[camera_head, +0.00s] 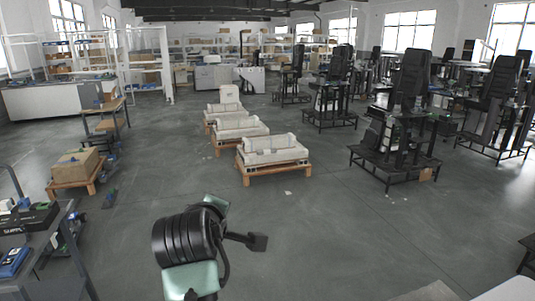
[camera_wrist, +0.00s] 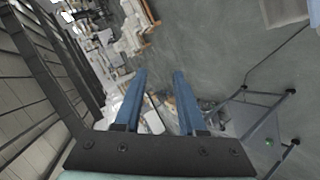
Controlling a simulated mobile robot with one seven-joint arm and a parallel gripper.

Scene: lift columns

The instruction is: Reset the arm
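My arm (camera_head: 190,245) shows at the bottom centre of the head view, raised above the open floor. Its black and pale green links are bent. The gripper's fingers are not clear in the head view. In the wrist view my gripper (camera_wrist: 158,80) has two blue fingers that stand apart with a clear gap. Nothing is between the fingertips except the distant background. The wrist view looks tilted across the hall.
A dark cart (camera_head: 40,240) with small boxes stands at the lower left. A carton (camera_head: 75,163) sits on a wooden pallet behind it. White parts on pallets (camera_head: 272,152) stand mid-floor. Black column machines (camera_head: 400,120) fill the right. The central floor (camera_head: 330,235) is clear.

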